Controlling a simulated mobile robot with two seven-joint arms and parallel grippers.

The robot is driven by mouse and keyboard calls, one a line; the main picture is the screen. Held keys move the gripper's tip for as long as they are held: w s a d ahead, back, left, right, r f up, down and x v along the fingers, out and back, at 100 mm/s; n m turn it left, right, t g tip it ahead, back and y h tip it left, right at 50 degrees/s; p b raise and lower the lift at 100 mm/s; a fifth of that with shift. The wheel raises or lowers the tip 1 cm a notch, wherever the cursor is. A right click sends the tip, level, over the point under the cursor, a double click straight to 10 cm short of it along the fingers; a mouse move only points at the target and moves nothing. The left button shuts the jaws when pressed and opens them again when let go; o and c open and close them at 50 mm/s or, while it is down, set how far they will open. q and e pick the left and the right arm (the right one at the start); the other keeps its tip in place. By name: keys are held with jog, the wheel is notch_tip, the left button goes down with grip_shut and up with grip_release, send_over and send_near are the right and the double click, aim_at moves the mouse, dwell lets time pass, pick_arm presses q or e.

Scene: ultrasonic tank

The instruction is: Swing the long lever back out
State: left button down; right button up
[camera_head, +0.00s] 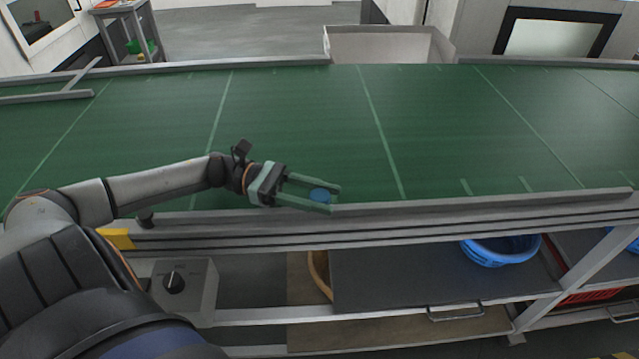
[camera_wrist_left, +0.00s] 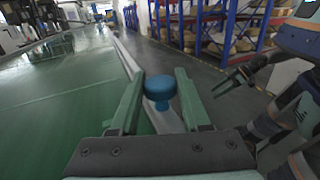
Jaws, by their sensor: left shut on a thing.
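My left gripper (camera_head: 325,197) reaches over the near edge of the green conveyor from the left. Its two green fingers are on either side of a round blue knob (camera_head: 319,194) and are shut on it. In the left wrist view the knob (camera_wrist_left: 160,88) stands upright between the fingers, above a grey bar. A long grey bar (camera_head: 480,201), which looks like the lever, lies along the belt's near edge, running right from the gripper. The fingers hide where the knob joins it. My right gripper (camera_wrist_left: 234,82) shows small and dark in the left wrist view; its jaw state is unclear.
The green belt (camera_head: 290,120) is empty around the gripper. A grey box with a black dial (camera_head: 174,282) sits below the near rail. A blue basket (camera_head: 497,249) stands on the shelf below. A pale bin (camera_head: 388,46) stands beyond the far edge.

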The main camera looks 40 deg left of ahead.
pick_arm(q)
jog(key=shift+s+d+f, duration=0.1)
jog(key=shift+s+d, duration=0.05)
jog(key=shift+s, duration=0.1)
jog(key=shift+c, duration=1.8)
grip_release()
jog(key=shift+s+a, duration=0.15)
jog(key=shift+a, duration=0.3)
jog(key=b+v, duration=0.1)
jog(key=v, duration=1)
jog(key=shift+a, duration=0.3)
